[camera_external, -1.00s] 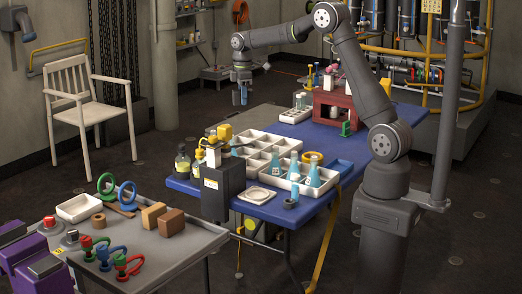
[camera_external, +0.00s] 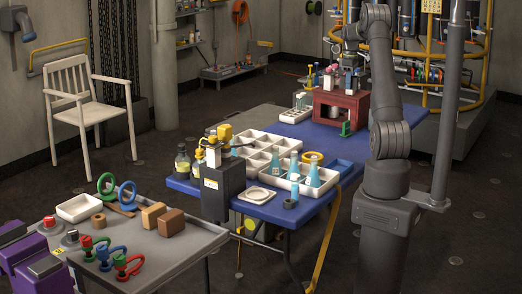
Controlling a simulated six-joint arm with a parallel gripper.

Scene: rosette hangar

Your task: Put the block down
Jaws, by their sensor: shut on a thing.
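My gripper (camera_external: 350,76) is at the back of the blue table, over the top of the red stand (camera_external: 341,99). It points down and is shut on the block, which is too small and too covered by the fingers to make out clearly. I cannot tell whether the block touches the stand's top. Small pale and grey items (camera_external: 330,80) sit on the stand beside the gripper.
A green bracket (camera_external: 346,129) stands before the red stand. Yellow pipes (camera_external: 420,50) run behind. Bare blue tabletop lies left of my base.

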